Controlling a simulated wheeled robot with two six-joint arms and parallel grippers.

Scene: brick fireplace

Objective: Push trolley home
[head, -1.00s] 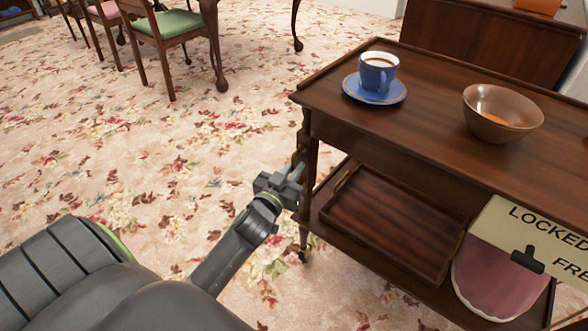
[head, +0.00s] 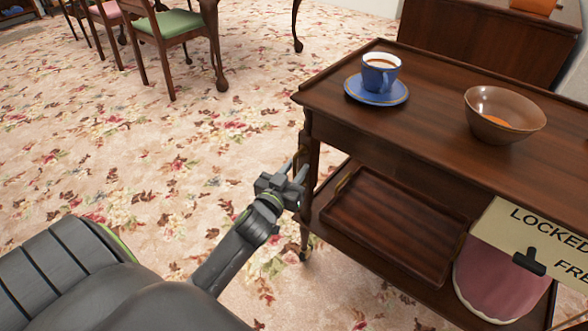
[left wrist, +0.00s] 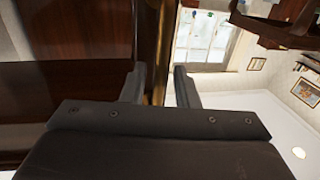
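The dark wooden trolley (head: 425,145) stands at the right of the head view. Its top bears a blue cup (head: 381,72) of brown drink on a blue saucer (head: 376,92), and a brown bowl (head: 505,113) with something orange inside. A wooden tray (head: 395,224) lies on the lower shelf. My left gripper (head: 296,172) is at the trolley's left corner post (head: 311,165). In the left wrist view the gripper (left wrist: 160,82) has its fingers apart, with an upright post (left wrist: 157,45) showing between them; contact is unclear. My right gripper is out of view.
A cream sign (head: 530,240) reading "LOCKED" and "FRE" hangs at the trolley's right, with a black clip, before a pink rounded thing (head: 497,283). A wooden cabinet (head: 480,40) stands behind. Chairs (head: 170,25) stand at upper left. Flowered carpet (head: 130,150) is clear left of the trolley.

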